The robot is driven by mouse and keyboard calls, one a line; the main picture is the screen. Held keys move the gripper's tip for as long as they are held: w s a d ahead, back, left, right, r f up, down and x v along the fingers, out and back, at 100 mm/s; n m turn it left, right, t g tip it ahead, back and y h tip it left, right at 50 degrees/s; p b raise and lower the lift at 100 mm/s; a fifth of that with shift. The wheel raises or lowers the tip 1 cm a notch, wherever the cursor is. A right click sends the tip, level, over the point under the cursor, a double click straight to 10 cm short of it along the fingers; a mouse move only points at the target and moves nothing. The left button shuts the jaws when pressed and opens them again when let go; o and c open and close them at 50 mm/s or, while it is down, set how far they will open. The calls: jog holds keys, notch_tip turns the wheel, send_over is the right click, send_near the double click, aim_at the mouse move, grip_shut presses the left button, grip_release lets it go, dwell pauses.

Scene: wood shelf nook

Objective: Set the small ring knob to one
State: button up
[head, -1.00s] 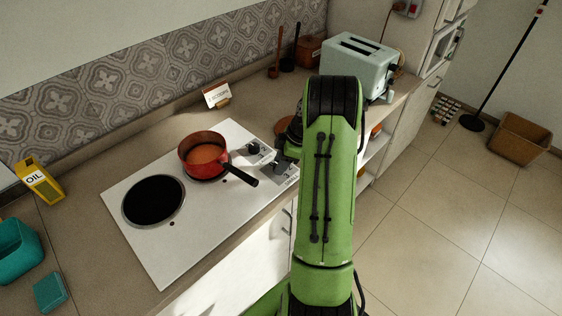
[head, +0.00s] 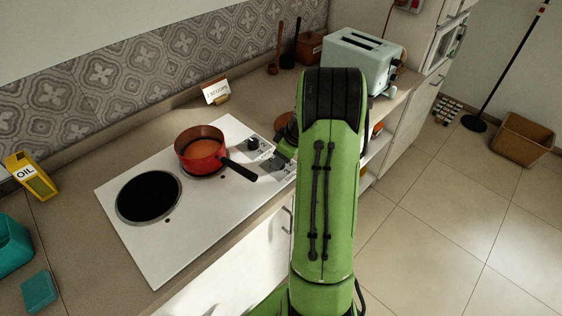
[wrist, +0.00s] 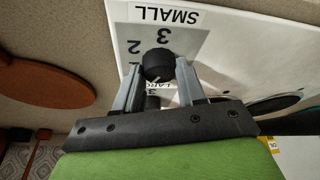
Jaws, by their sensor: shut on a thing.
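The small ring knob (wrist: 157,64) is a round black knob on a grey panel, beside a SMALL label (wrist: 166,14) and the printed numbers 3 and 2. My gripper (wrist: 160,72) has its two grey fingers on either side of this knob and is shut on it. I cannot make out where the knob points. In the head view my gripper is mostly hidden by my green arm, at the right end of the white hob (head: 160,255). A second dark knob (head: 253,143) stands farther back; in the wrist view it is partly hidden between the fingers.
The other black ring (head: 148,196) is bare. A toaster (head: 362,60) stands behind my arm. A folded card (head: 215,91) and an oil box (head: 32,176) are on the counter.

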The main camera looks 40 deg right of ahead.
jog(key=m+h+b, duration=0.1)
jog(key=m, duration=0.2)
jog(key=m+h+b, duration=0.1)
jog(key=m, duration=0.2)
jog(key=shift+a+h+b, duration=0.2)
jog(key=shift+h+b, duration=0.1)
jog(key=shift+b, duration=0.05)
jog(key=shift+m, duration=0.3)
jog(key=o, duration=1)
jog(key=shift+r, duration=0.1)
jog(key=p+v, duration=0.3)
jog(key=v, duration=1.2)
jog(key=shift+s+r, duration=0.15)
jog(key=shift+r, duration=0.1)
jog(key=shift+a, duration=0.15)
